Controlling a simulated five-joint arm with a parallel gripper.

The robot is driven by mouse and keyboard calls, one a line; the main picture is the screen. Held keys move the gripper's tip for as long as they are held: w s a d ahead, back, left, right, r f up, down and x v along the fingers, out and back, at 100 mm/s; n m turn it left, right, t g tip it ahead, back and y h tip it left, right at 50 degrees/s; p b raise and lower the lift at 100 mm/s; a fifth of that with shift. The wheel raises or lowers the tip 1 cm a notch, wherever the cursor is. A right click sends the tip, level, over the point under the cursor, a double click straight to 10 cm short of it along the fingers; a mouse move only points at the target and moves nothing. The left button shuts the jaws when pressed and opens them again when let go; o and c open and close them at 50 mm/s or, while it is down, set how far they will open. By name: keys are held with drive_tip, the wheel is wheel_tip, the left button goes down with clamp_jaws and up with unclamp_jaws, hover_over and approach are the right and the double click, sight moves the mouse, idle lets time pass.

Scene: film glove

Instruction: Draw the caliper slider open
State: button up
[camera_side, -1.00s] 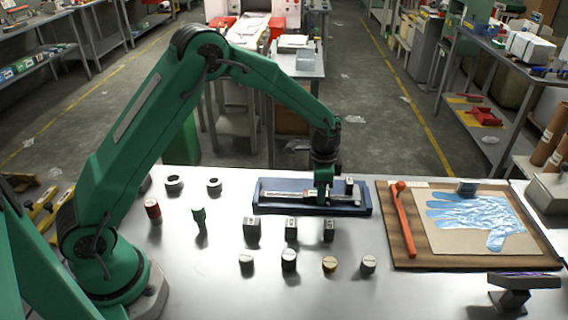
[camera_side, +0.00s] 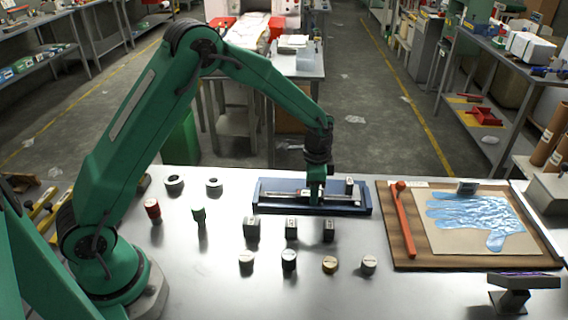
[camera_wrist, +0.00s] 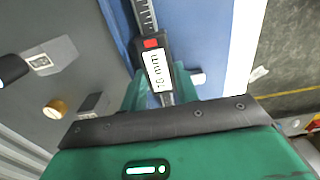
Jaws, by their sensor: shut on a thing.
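The caliper (camera_side: 338,197) lies lengthwise in a blue tray (camera_side: 265,208) on the bench. My gripper (camera_side: 316,198) reaches down onto it from above and is shut on its slider. In the wrist view the slider (camera_wrist: 152,64) shows a red button and a display reading about 16 mm. My green fingers (camera_wrist: 157,92) stand on both sides of it, and the scaled beam (camera_wrist: 145,14) runs past them. In the side view my gripper hides most of the slider. A small grey block (camera_side: 350,186) stands at the tray's right end.
Several grey blocks (camera_side: 291,230) and round weights (camera_side: 289,260) stand in front of the tray. Right of it, a wooden board (camera_side: 420,262) carries a red hammer-like tool (camera_side: 404,222) and a blue film glove (camera_side: 475,222).

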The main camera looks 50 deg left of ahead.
sight(306, 192)
drive_tip(key=shift+s+a, duration=0.8)
idle(0.6)
idle(0.4)
drive_tip(key=o, duration=1.1)
drive_tip(key=shift+r, duration=0.15)
wheel_tip(306, 192, up, 6)
drive_tip(key=shift+r, duration=0.8)
drive_tip(key=shift+r, duration=0.1)
